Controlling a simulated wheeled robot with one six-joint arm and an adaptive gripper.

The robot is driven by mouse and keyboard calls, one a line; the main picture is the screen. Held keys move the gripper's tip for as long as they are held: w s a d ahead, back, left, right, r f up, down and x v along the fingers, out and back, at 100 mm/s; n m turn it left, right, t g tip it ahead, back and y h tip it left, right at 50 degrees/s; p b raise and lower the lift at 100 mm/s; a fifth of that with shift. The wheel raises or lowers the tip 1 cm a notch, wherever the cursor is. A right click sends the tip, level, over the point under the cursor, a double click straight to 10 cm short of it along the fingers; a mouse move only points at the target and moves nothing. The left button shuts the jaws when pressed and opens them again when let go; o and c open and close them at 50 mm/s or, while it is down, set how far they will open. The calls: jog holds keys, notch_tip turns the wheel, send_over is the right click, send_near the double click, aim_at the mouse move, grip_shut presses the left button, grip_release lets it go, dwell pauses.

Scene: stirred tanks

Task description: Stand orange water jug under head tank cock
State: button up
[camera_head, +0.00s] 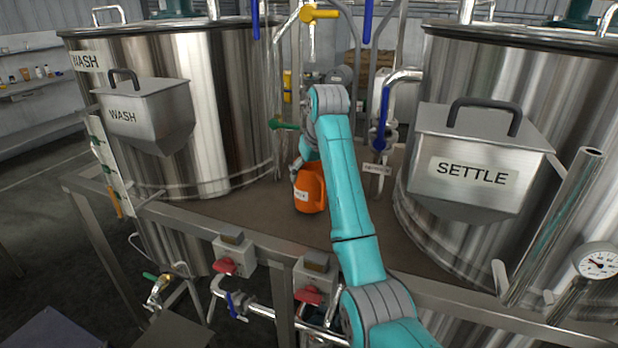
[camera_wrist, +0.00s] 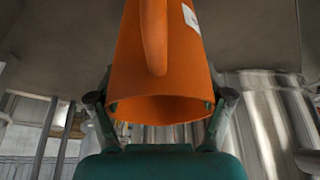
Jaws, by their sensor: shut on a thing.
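The orange water jug (camera_head: 311,190) is between the two steel tanks, low over the brown deck, and looks roughly upright. I cannot tell whether it touches the deck. A white label shows on the jug. A yellow-handled cock (camera_head: 319,14) with a downward spout is above and behind; I cannot tell if it is the head tank's.
The WASH tank (camera_head: 225,110) stands left and the SETTLE tank (camera_head: 570,95) right, each with a hopper in front. Blue-handled (camera_head: 381,125) and green-handled (camera_head: 284,124) valves flank the gap. Bare deck (camera_head: 265,215) lies in front of the jug.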

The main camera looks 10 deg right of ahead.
jog(key=shift+f, duration=0.7)
jog(key=o, duration=1.1)
jog(key=shift+f, duration=0.15)
